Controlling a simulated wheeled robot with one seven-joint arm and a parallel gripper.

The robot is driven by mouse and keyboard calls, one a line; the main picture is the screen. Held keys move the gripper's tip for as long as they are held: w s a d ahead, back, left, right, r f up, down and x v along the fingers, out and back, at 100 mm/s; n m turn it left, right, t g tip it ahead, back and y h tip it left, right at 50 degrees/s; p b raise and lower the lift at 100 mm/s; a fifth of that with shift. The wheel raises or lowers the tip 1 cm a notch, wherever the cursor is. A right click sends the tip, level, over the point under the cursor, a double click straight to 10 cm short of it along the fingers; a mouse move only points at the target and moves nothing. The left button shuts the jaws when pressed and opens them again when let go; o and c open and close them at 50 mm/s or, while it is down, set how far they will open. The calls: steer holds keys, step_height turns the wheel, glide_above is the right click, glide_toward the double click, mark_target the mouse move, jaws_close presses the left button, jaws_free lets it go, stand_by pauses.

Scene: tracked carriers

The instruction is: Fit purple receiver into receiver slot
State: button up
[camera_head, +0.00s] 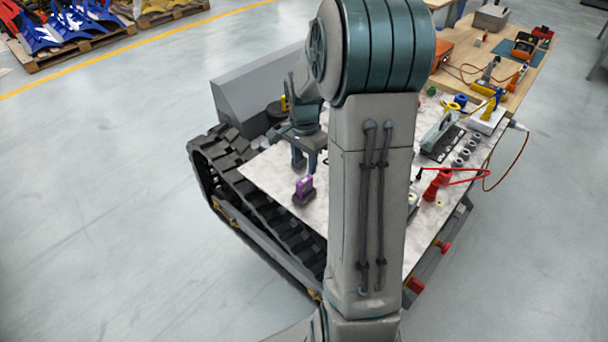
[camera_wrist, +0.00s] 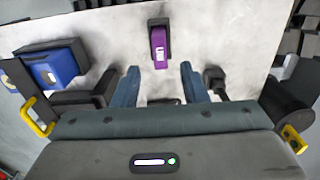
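The purple receiver (camera_head: 305,186) stands on the pale marbled deck of the tracked carrier, with a dark block at its foot. In the wrist view the purple receiver (camera_wrist: 159,48) lies just beyond my fingertips, roughly centred between them, with a pale label on it. I cannot tell whether the dark block is part of it or a holder. My gripper (camera_head: 306,166) is open and empty, above and behind the receiver in the head view. Its two blue-grey fingers stand wide apart in the wrist view (camera_wrist: 159,67). I cannot make out the receiver slot for certain.
A blue block in a dark housing (camera_wrist: 55,66) sits left in the wrist view. Red connectors (camera_head: 436,186) with a cable and a grey device (camera_head: 440,137) stand on the deck's right side. My arm hides the deck's middle. The deck's left edge meets the black track (camera_head: 262,205).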

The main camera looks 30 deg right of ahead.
mark_target(304, 180)
steer(key=s+a+r+n+t, duration=0.2)
steer(key=s+a+r+n, duration=0.5)
steer(key=s+a+r, duration=0.25)
steer(key=s+a+n+t, duration=0.1)
steer(key=s+a+n, duration=0.3)
steer(key=s+n, duration=0.3)
steer(key=s, duration=0.2)
steer(key=shift+s+a+r, duration=0.25)
steer(key=shift+s+r, duration=0.05)
steer(key=shift+r, duration=0.1)
